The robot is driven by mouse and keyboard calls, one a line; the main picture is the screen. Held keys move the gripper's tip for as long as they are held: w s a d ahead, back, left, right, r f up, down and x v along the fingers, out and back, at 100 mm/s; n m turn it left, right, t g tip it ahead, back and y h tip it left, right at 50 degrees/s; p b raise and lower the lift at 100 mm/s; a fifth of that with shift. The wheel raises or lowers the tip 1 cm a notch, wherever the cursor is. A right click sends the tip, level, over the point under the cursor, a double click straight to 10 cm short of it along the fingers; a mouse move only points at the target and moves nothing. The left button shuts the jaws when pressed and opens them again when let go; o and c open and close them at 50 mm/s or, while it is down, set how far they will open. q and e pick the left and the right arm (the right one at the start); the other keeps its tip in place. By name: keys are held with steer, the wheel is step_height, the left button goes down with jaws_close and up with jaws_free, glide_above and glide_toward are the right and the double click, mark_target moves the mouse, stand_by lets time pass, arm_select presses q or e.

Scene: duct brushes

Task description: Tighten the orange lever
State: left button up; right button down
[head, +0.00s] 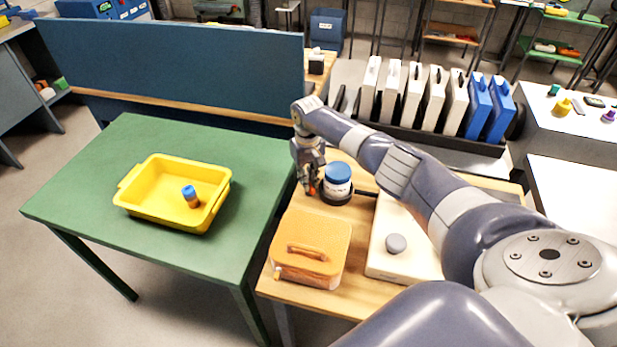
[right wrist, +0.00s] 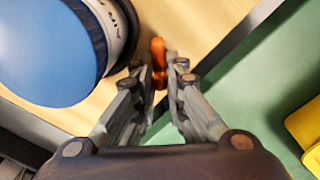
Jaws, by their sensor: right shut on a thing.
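The orange lever (right wrist: 158,62) shows in the right wrist view between the fingertips of my right gripper (right wrist: 165,75). It sits beside a white jar with a blue lid (head: 338,178), which stands in a dark round holder (head: 336,196) on the wooden table. In the head view my right gripper (head: 312,188) reaches down at the holder's left side, with a small bit of orange showing at its fingertips. The gripper is shut on the lever. The jar's blue lid (right wrist: 50,50) fills the upper left of the right wrist view. My left gripper is not in view.
An orange box with a handle (head: 311,248) and a cream block with a grey knob (head: 405,245) stand on the wooden table in front. A green table (head: 110,195) at left holds a yellow tray (head: 165,215) with a small blue-capped bottle (head: 190,196).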

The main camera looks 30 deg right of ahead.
steer(key=n, duration=0.3)
steer(key=shift+a+n, duration=0.2)
steer(key=shift+n, duration=0.2)
steer(key=n, duration=0.4)
steer(key=shift+a, duration=0.15)
steer(key=c, duration=1.9)
jaws_free()
steer(key=shift+s, duration=0.1)
step_height(320, 180, up, 12)
steer(key=shift+r, duration=0.1)
